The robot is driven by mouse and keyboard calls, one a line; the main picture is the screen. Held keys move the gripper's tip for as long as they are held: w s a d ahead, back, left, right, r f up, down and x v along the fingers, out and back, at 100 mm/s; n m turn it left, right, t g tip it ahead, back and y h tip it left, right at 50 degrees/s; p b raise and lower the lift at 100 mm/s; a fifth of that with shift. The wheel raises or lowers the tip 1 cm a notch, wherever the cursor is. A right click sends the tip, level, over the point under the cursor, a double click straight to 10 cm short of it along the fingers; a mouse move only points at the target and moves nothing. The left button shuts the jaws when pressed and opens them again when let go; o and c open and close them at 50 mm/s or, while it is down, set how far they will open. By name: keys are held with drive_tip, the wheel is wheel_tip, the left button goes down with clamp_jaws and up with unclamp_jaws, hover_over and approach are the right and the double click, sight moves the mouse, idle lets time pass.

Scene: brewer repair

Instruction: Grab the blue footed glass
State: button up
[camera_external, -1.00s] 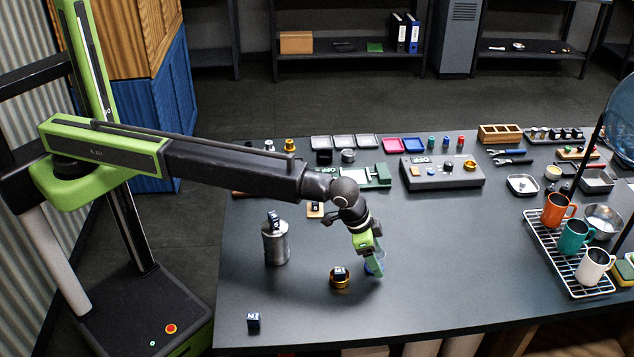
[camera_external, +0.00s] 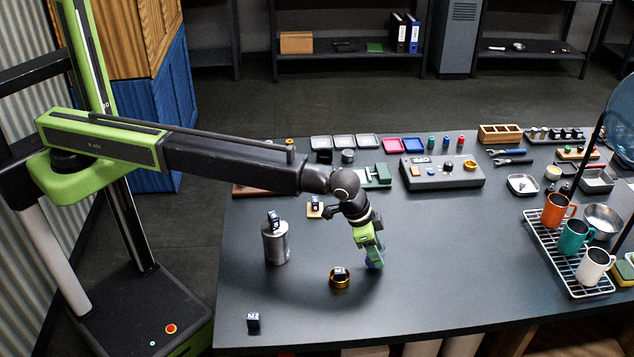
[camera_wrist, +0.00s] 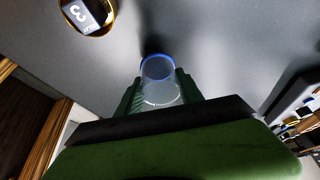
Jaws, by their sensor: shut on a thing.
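The blue footed glass (camera_wrist: 158,70) is clear with a blue rim. In the wrist view it sits between the two green fingers of my gripper (camera_wrist: 160,95), which are shut on it. In the external view the glass (camera_external: 376,262) shows as a small bluish patch at the fingertips, mostly hidden by my gripper (camera_external: 371,258). It is over the middle of the dark table. I cannot tell whether its foot touches the table.
A gold ring with a dark numbered cube (camera_external: 340,278) lies just left of my gripper. A metal canister (camera_external: 276,244) stands further left, topped by another cube. A drying rack (camera_external: 555,262) with mugs is at the right. The table's front middle is clear.

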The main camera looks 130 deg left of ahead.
wheel_tip(320, 180, up, 3)
drive_tip(key=shift+p, duration=0.85)
drive_tip(key=s+d+r+p, duration=0.1)
drive_tip(key=d+r+p, duration=0.4)
drive_tip(key=d, duration=0.6)
drive_tip(key=shift+s+d+r+p, duration=0.25)
drive_tip(key=shift+s+r+p, duration=0.1)
